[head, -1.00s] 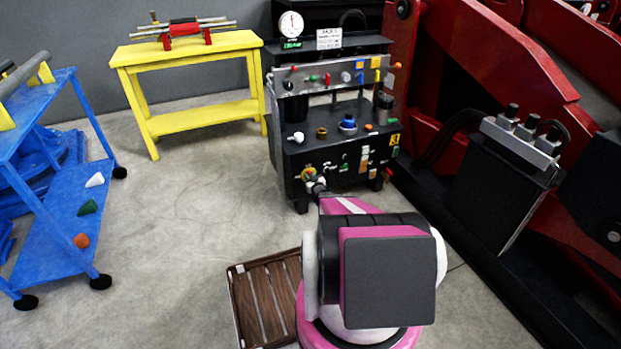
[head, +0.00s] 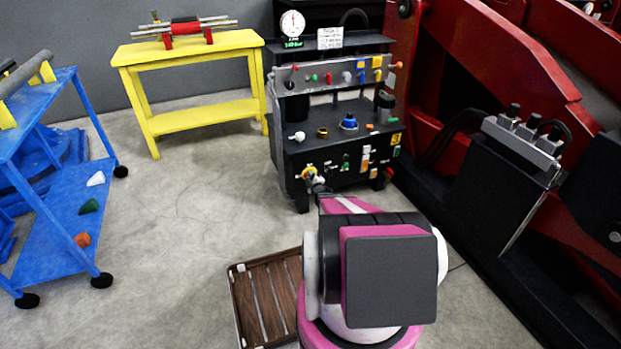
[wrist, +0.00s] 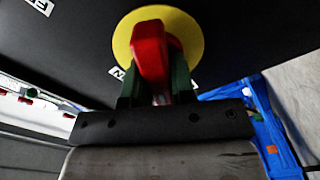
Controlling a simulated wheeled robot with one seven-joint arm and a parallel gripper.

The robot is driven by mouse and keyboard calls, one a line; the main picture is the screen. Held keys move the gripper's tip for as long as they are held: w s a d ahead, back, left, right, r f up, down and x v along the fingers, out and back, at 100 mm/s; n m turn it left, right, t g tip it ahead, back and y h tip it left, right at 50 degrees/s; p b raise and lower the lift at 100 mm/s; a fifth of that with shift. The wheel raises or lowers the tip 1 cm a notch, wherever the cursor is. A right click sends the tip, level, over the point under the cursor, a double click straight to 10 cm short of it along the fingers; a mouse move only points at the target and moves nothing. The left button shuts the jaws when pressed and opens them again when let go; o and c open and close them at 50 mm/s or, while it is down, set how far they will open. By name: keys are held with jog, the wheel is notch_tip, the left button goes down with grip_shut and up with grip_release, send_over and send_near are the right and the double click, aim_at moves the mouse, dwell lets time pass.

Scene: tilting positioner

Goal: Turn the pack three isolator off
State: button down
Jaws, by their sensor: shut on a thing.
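The pack three unit is a black power pack (head: 330,152) with a yellow "3" label (head: 396,139) at its front right. Its isolator, a red handle (wrist: 150,48) on a round yellow plate (wrist: 193,38), sits at the lower left of the front face (head: 308,172). White labels lie around the plate; one partly shows an "N" (wrist: 117,72), another an "F" (wrist: 40,5). My gripper (wrist: 155,90) is shut on the red handle, with one dark green finger on each side. In the head view my gripper (head: 317,184) is at the isolator, partly hidden by my arm.
The pack's front carries several other knobs and switches right of the isolator. A red machine (head: 490,60) stands at the right, a yellow table (head: 190,47) behind left, and a blue cart (head: 60,190) at left. A wooden slatted tray (head: 238,300) lies on the floor near my base.

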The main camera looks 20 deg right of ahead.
jog(key=n, duration=0.5)
jog(key=shift+f, duration=0.2)
jog(key=shift+n, duration=0.4)
jog(key=c, duration=1)
grip_release()
jog(key=shift+o, duration=0.2)
